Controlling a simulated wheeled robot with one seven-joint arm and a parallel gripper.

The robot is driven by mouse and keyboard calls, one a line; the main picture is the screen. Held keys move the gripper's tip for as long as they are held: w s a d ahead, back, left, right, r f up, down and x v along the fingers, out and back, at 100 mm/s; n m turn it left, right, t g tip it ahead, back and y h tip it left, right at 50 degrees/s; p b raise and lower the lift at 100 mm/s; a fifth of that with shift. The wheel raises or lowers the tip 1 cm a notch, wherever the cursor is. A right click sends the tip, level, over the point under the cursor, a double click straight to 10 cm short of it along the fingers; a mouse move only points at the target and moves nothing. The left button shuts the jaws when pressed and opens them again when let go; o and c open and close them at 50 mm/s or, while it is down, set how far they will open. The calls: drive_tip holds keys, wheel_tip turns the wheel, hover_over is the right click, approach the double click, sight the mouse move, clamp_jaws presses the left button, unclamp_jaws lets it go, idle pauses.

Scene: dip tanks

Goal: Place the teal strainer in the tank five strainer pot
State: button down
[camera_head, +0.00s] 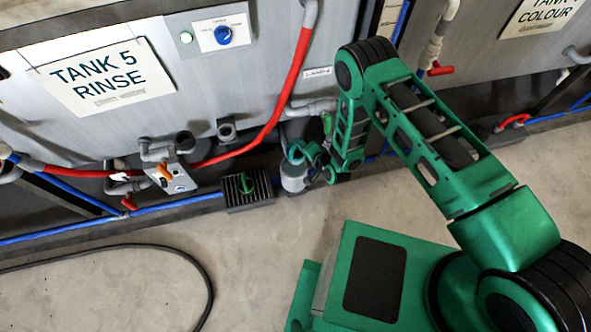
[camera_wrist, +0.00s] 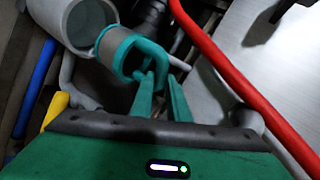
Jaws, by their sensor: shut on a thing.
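The teal strainer shows in the wrist view as a grey mesh cup with a teal rim and handle (camera_wrist: 133,57). My gripper (camera_wrist: 158,86) is shut on the teal handle. The grey strainer pot (camera_wrist: 50,12) has an open, dark mouth just beyond the strainer. The strainer overlaps the pot's near rim in that view; I cannot tell whether they touch. In the head view, the teal strainer (camera_head: 297,150) is at the top of the grey pot (camera_head: 294,182), close to my gripper (camera_head: 322,166), which partly hides it.
The tank 5 sign (camera_head: 104,77) hangs on the grey tank, left of the pot. A red hose (camera_head: 289,85) runs down close by. A black cable (camera_head: 190,262) lies on the otherwise clear floor.

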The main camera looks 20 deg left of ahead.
sight(298, 162)
drive_tip(key=f, duration=0.8)
drive_tip(key=a+f, duration=0.1)
drive_tip(key=f, duration=0.3)
drive_tip(key=shift+s+f, duration=0.25)
drive_tip(key=shift+f, duration=2.15)
drive_tip(key=shift+d+f, duration=0.1)
drive_tip(key=shift+f, duration=0.5)
drive_tip(key=c, duration=2)
unclamp_jaws()
drive_tip(key=shift+s+f, duration=0.1)
drive_tip(key=shift+d, duration=0.1)
drive_tip(key=r+v, duration=0.1)
drive_tip(key=v, duration=1.1)
drive_tip(key=shift+r, duration=0.25)
